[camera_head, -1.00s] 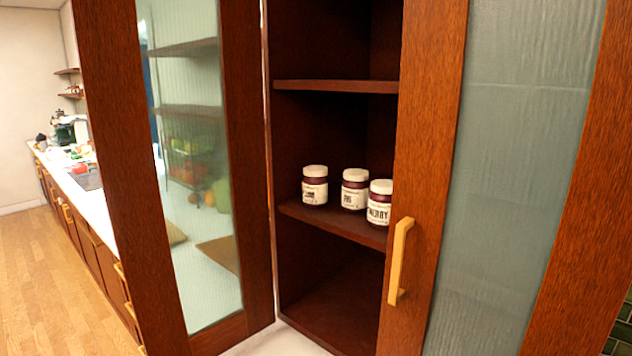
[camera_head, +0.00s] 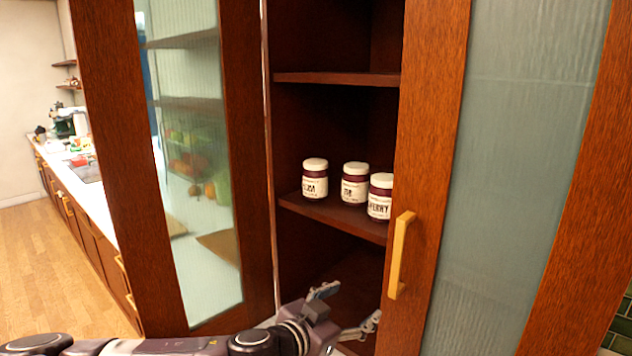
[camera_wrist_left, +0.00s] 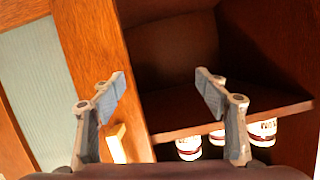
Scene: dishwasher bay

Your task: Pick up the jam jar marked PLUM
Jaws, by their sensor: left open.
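Three dark jam jars with white lids and white labels stand upright in a row on the cabinet's middle shelf. The left jar's label is partly legible and looks like PLUM (camera_head: 315,178). The middle jar (camera_head: 355,183) seems to read FIG, and the right jar (camera_head: 380,197) shows ERRY, partly behind the door frame. My left gripper (camera_head: 348,307) is open and empty, below and in front of the shelf. The left wrist view appears upside down. There, the jar farthest from the door handle, likely PLUM (camera_wrist_left: 262,130), is partly behind a finger of the open gripper (camera_wrist_left: 160,85).
The middle shelf (camera_head: 340,217) has an upper shelf (camera_head: 335,78) above it. A glass door with a yellow handle (camera_head: 400,255) borders the opening on the right. Another glass door (camera_head: 95,130) stands on the left. Open space lies between them.

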